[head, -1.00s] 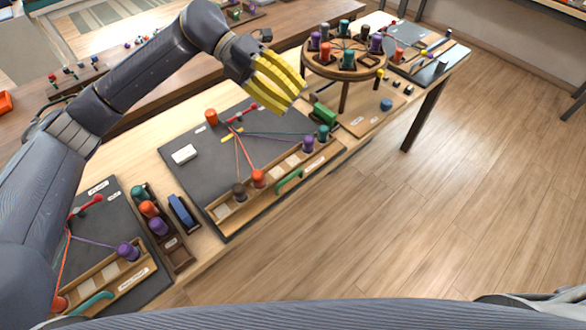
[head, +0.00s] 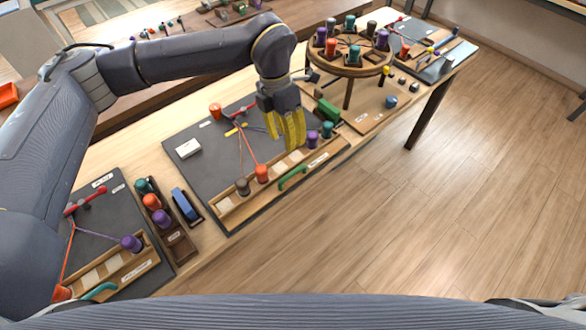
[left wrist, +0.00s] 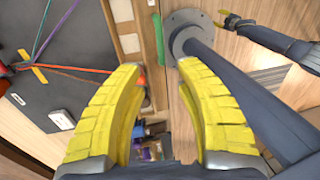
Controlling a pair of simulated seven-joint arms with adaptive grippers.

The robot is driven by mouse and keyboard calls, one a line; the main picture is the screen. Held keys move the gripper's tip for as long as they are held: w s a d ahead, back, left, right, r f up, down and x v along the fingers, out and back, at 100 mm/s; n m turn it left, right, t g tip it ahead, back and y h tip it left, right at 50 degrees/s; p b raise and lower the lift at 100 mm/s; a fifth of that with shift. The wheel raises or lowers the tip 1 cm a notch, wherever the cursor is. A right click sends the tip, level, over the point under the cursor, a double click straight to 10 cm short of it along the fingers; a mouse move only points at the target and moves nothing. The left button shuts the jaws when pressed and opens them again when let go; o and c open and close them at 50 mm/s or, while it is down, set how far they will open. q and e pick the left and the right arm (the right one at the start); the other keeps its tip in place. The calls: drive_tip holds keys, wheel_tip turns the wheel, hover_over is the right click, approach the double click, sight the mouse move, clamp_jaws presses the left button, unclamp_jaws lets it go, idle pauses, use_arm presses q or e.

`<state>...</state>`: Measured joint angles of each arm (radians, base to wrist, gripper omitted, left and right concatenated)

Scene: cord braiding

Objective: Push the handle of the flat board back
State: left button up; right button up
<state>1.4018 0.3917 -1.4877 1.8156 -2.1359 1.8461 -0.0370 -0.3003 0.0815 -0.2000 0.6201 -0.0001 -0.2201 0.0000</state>
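The flat board is a dark grey panel (head: 205,160) on the bench with a wooden rail along its front edge. Its green handle (head: 292,178) lies at the front of that rail and shows as a green bar in the left wrist view (left wrist: 158,40). My left gripper (head: 290,146) points down over the rail, just behind the handle and apart from it. Its yellow fingers are spread with nothing held in the left wrist view (left wrist: 160,68). A small yellow-fingered gripper (left wrist: 226,18) at the top of the left wrist view looks like my right one; its opening is unclear.
Orange (head: 261,173) and dark (head: 242,186) spools stand left of the gripper. Purple (head: 312,138) and teal (head: 327,129) spools stand close to its right. A round spool stand (head: 347,68) is farther right. The floor in front is clear.

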use_arm(q)
approach(284, 168)
drive_tip(key=s+d+f, duration=0.2)
drive_tip(key=s+f, duration=0.1)
drive_tip(key=s+d+f, duration=0.1)
drive_tip(key=s+f, duration=0.1)
drive_tip(key=shift+s+d, duration=0.15)
drive_tip(key=shift+d, duration=0.25)
clamp_jaws()
idle(0.5)
